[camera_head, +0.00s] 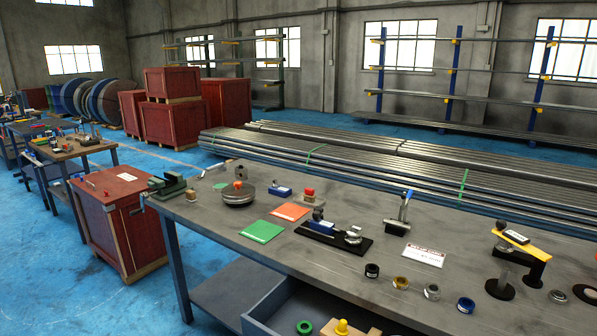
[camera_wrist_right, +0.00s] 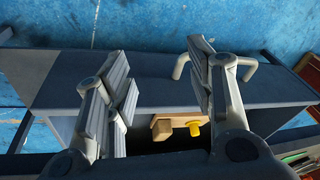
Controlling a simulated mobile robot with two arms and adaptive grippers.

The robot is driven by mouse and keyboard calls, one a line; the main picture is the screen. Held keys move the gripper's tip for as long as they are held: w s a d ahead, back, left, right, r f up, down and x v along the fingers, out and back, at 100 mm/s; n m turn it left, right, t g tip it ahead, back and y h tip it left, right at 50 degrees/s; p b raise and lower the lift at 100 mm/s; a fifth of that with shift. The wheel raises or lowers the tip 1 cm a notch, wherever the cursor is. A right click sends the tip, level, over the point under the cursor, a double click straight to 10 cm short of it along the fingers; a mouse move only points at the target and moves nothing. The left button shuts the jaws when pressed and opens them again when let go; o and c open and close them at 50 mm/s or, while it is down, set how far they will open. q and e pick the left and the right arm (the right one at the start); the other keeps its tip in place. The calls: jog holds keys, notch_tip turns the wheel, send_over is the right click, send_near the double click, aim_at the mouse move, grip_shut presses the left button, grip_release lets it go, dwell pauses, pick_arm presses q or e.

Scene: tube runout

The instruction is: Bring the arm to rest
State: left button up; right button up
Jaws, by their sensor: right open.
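My right gripper (camera_wrist_right: 160,75) shows in the right wrist view with its two fingers spread apart. Nothing is between the fingers. It is above the pulled-out drawer (camera_wrist_right: 262,88), whose front has a grey handle (camera_wrist_right: 246,66) partly hidden behind the right finger. Beyond the drawer front is blue floor (camera_wrist_right: 150,25). Neither gripper shows in the head view, and my left gripper is in no view.
The workbench (camera_head: 215,205) carries a green card (camera_head: 261,231), an orange card (camera_head: 290,211), a yellow-armed tool (camera_head: 518,240) and several small rings. The open drawer (camera_head: 262,312) holds a green ring (camera_head: 304,327) and a yellow knob (camera_head: 342,326) with wood; the knob (camera_wrist_right: 193,128) shows under the gripper too.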

jog(key=s+a+f+n+y, duration=0.1)
jog(key=s+f+n, duration=0.25)
jog(key=s, duration=0.45)
jog(key=s+d+f+h, duration=0.2)
jog(key=s+d+f, duration=0.1)
jog(key=s+d, duration=0.75)
notch_tip(320, 180, down, 26)
jog(key=s+n, duration=0.1)
jog(key=s, duration=0.1)
jog(key=s+d+f+g, duration=0.1)
jog(key=s+d+f, duration=0.1)
jog(key=s+f, duration=1.4)
jog(key=shift+s+f+g, duration=0.15)
jog(key=shift+s+g, duration=0.15)
jog(key=shift+s, duration=0.1)
jog(key=shift+d, duration=0.1)
